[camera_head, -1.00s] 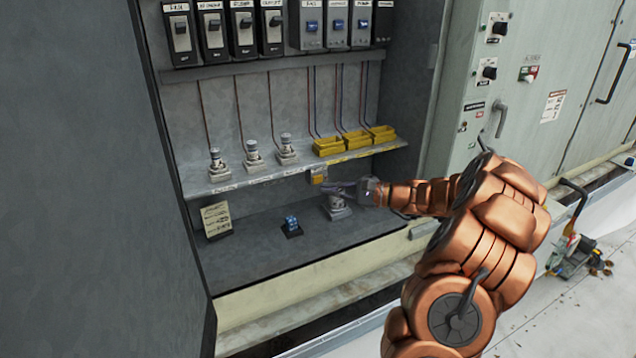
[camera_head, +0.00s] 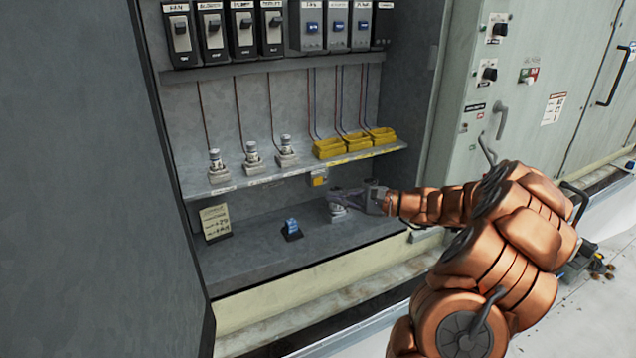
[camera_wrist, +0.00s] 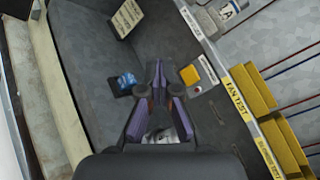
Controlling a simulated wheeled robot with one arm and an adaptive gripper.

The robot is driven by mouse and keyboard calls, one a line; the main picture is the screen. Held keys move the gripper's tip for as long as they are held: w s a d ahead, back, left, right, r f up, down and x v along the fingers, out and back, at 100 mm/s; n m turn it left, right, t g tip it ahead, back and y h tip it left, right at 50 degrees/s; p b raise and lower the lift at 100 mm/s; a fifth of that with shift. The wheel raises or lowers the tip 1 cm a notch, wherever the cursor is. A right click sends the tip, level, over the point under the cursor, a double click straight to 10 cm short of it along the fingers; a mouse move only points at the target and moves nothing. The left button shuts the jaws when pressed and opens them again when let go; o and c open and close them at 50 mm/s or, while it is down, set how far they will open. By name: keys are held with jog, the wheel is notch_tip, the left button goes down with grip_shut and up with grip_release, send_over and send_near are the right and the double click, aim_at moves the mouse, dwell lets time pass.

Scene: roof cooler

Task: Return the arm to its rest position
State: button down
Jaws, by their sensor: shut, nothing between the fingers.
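In the wrist view the gripper (camera_wrist: 157,75) shows purple-grey fingers meeting at the tips above the lower deck. A grey-white fitting (camera_head: 338,214) stands on the deck just below and behind the fingers, partly hidden by them. In the wrist view only a small light part of it shows between the finger links. Whether the fingers touch it I cannot tell.
A shelf (camera_head: 240,186) holds several grey-white fittings and yellow bins (camera_head: 357,145) just above my gripper. A small blue part (camera_head: 291,227) and a note card (camera_head: 215,222) stand on the deck (camera_head: 255,258). A yellow block (camera_head: 319,178) is on the back wall.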

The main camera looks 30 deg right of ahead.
jog(key=s+a+n+g, duration=0.3)
jog(key=s+a+g, duration=0.1)
jog(key=a, duration=0.5)
jog(key=s+a+n+g, duration=0.4)
jog(key=s+a, duration=0.1)
jog(key=a, duration=0.5)
jog(key=s+a+n+g, duration=0.3)
jog(key=s+a+g, duration=0.1)
jog(key=a, duration=0.5)
jog(key=s+a+f+n+g+h, duration=0.2)
jog(key=s+h, duration=0.1)
jog(key=s, duration=0.3)
jog(key=s+a+f+n+g+h, duration=0.1)
jog(key=s+n+h, duration=0.1)
jog(key=s, duration=0.5)
jog(key=s+d+f+n+h, duration=0.2)
jog(key=s+d+n+h, duration=0.2)
jog(key=s, duration=0.5)
jog(key=shift+s+d+h, duration=0.4)
jog(key=shift+d+h, duration=0.7)
jog(key=shift+d, duration=0.15)
